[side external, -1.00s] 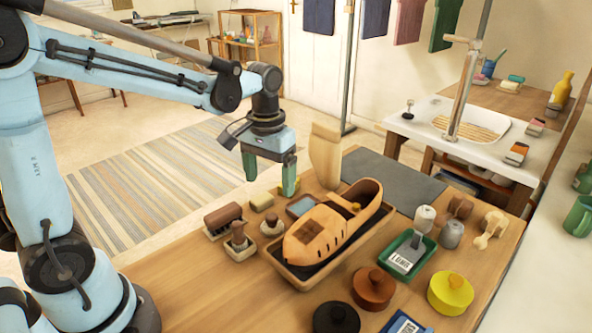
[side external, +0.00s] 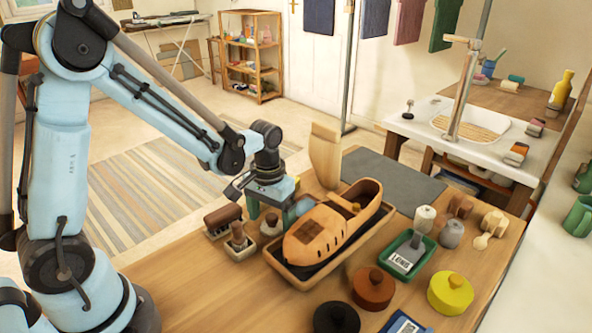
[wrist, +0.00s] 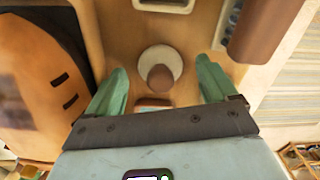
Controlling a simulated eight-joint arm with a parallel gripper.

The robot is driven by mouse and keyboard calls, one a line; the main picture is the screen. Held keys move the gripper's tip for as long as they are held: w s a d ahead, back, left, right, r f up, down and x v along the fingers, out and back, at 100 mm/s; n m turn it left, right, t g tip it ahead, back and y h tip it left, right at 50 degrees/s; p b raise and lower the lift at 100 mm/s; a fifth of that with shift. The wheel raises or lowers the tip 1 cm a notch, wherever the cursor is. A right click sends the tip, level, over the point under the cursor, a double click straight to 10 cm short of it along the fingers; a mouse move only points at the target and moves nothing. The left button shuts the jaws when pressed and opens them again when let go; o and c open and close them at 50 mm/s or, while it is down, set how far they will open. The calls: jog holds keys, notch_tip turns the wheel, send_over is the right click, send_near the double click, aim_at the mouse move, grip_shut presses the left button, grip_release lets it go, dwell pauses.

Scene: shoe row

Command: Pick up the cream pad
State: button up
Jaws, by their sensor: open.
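My gripper (side external: 271,214) is open and low over the workbench, left of the orange shoe. In the wrist view its green fingers (wrist: 158,85) are spread, with a round white base carrying a brown knob (wrist: 160,75) in the gap beyond them. No object is held between the fingers.
The orange shoe (side external: 318,235) lies in a wooden tray (side external: 285,270) close to the right of my gripper. A brown brush (side external: 222,218) and a knob on a pale rectangular base (side external: 239,240) stand to the left. A grey mat (side external: 395,182) lies behind.

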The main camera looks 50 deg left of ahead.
aim_at(271, 216)
jog(key=shift+f, duration=0.25)
jog(key=shift+c, duration=0.3)
jog(key=c, duration=1.2)
jog(key=shift+r, duration=0.15)
jog(key=shift+r, duration=0.55)
notch_tip(271, 216, up, 2)
jog(key=shift+r, duration=0.25)
jog(key=s+d+r, duration=0.1)
jog(key=d+r, duration=0.1)
jog(key=d, duration=0.1)
jog(key=s+d+r, duration=0.2)
jog(key=d, duration=0.2)
jog(key=s+d+r, duration=0.2)
jog(key=d+r, duration=0.1)
jog(key=shift+s+d+r, duration=0.1)
jog(key=shift+s+d, duration=0.05)
jog(key=shift+s, duration=0.1)
